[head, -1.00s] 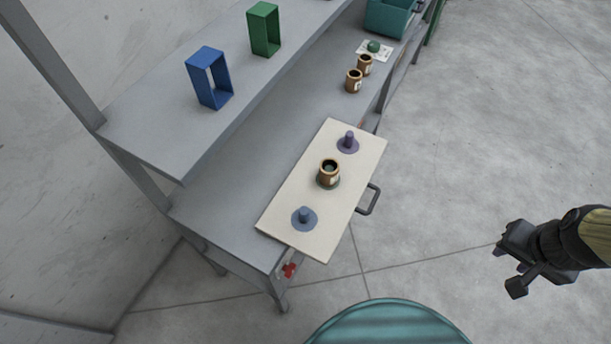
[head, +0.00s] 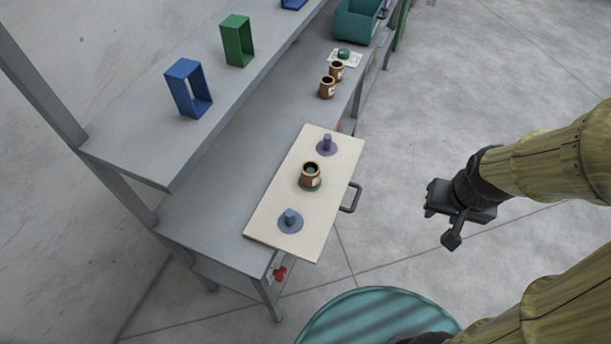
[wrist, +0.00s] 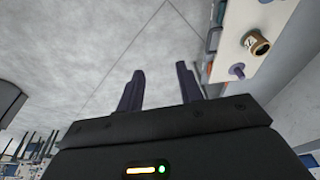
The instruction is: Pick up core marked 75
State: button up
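Three brown cores with pale labels show in the head view. One core (head: 310,176) stands on the middle of a cream board (head: 268,218), between a purple peg (head: 326,145) and a blue peg (head: 290,220). It also shows in the wrist view (wrist: 256,43), its label marks too small to read surely. Two more cores (head: 327,87) (head: 337,71) stand on the bench behind, labels unreadable. My gripper (head: 440,222) hangs over the floor to the right of the board, apart from every core. In the wrist view its two fingers (wrist: 160,80) are spread and empty.
The board sticks out past the grey bench (head: 215,200) and has a dark handle (head: 352,198). A shelf above holds a blue frame (head: 187,90) and a green frame (head: 237,42). A teal bin (head: 352,22) stands at the back.

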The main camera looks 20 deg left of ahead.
jog(key=shift+o, duration=0.2)
jog(key=o, duration=0.7)
jog(key=shift+w+f+b, duration=0.15)
jog(key=shift+f+b, duration=0.25)
jog(key=shift+b, duration=0.05)
jog(key=shift+o, duration=1.1)
jog(key=w+a+f+n+t+b, duration=0.1)
jog(key=w+a+f+t+b, duration=0.1)
jog(key=f+b, duration=0.4)
jog(key=shift+w+a+t+b, duration=0.3)
jog(key=shift+w+a+b, duration=0.15)
jog(key=shift+w+b, duration=0.4)
jog(key=w+a+f+n+t+y+b, duration=0.1)
jog(key=a+f+n+t+y+b, duration=0.1)
jog(key=a+f+b, duration=0.4)
jog(key=w+a+f+n+t+y+b, duration=0.2)
jog(key=a+f+n+y+b, duration=0.3)
jog(key=a+b, duration=0.8)
jog(key=f+t+y+b, duration=0.1)
jog(key=y+b, duration=0.1)
jog(key=b, duration=0.3)
jog(key=shift+w+a+f, duration=0.25)
jog(key=shift+a, duration=0.15)
jog(key=shift+w+a+p, duration=0.1)
jog(key=shift+p, duration=0.2)
